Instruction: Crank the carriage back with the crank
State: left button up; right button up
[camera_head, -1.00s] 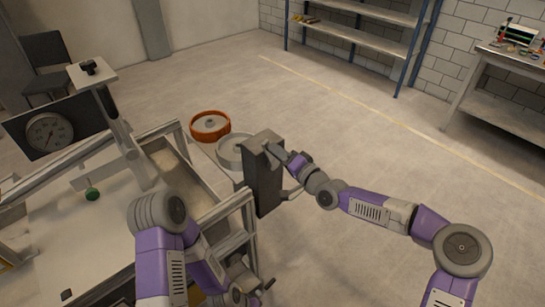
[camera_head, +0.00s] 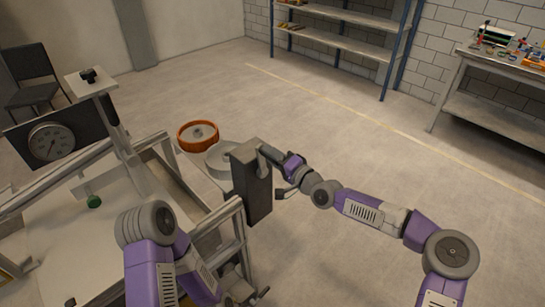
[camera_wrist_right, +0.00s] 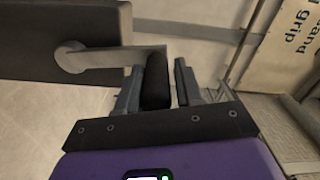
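A dark grey upright box (camera_head: 253,185) stands at the right end of the sandbed (camera_head: 85,245). The crank (camera_wrist_right: 95,57) has a grey arm coming off a dark panel and a black handle (camera_wrist_right: 155,82). My right gripper (camera_head: 274,157) is at the crank. In the right wrist view, its fingers (camera_wrist_right: 163,83) stand either side of the handle. The handle is close to the left finger, with a narrow gap to the right finger. My left arm (camera_head: 150,225) is at the front; its fingertips are not clear among grey parts low in the view. I cannot tell which part is the carriage.
A dial gauge (camera_head: 50,141) and a green ball (camera_head: 94,201) are at the left. Shelves (camera_head: 345,47) and a workbench (camera_head: 500,105) are far back. The floor on the right is clear.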

jog(key=shift+o, duration=1.3)
jog(key=shift+f, duration=0.1)
jog(key=shift+s+d, duration=0.1)
jog(key=v, duration=0.7)
jog(key=shift+s, duration=0.1)
